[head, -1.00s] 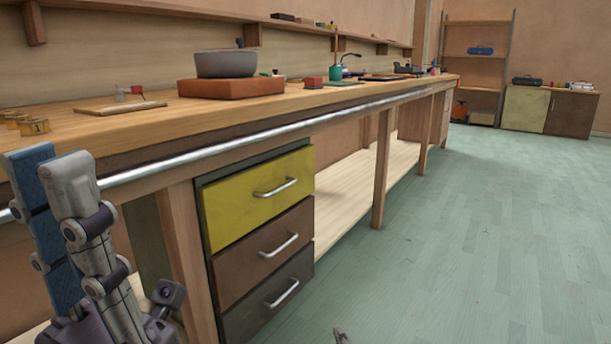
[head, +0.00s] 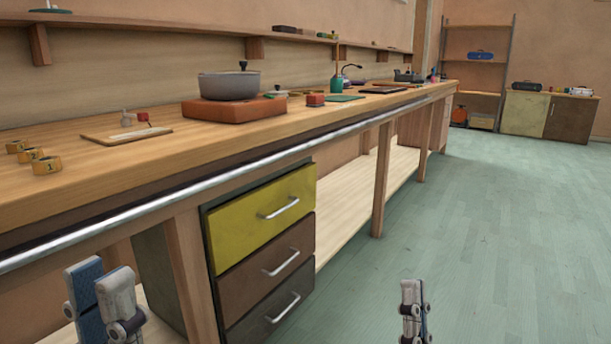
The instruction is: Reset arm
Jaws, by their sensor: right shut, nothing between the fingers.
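My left gripper (head: 100,280) is at the lower left of the head view, in front of the workbench (head: 200,150) and below its top edge. Its two fingers point up and stand apart, with a blue pad showing on one; nothing is seen between them. My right gripper (head: 411,290) is at the bottom, right of centre, over the open floor. Its fingers point up, are shut together and hold nothing. Most of both arms is outside the picture.
A metal rail (head: 190,200) runs along the bench front, above a yellow drawer (head: 250,222) and two darker ones. A grey pot (head: 229,85) sits on an orange block (head: 225,109). Brass rings (head: 45,165) lie near the left. The green floor (head: 500,230) is clear.

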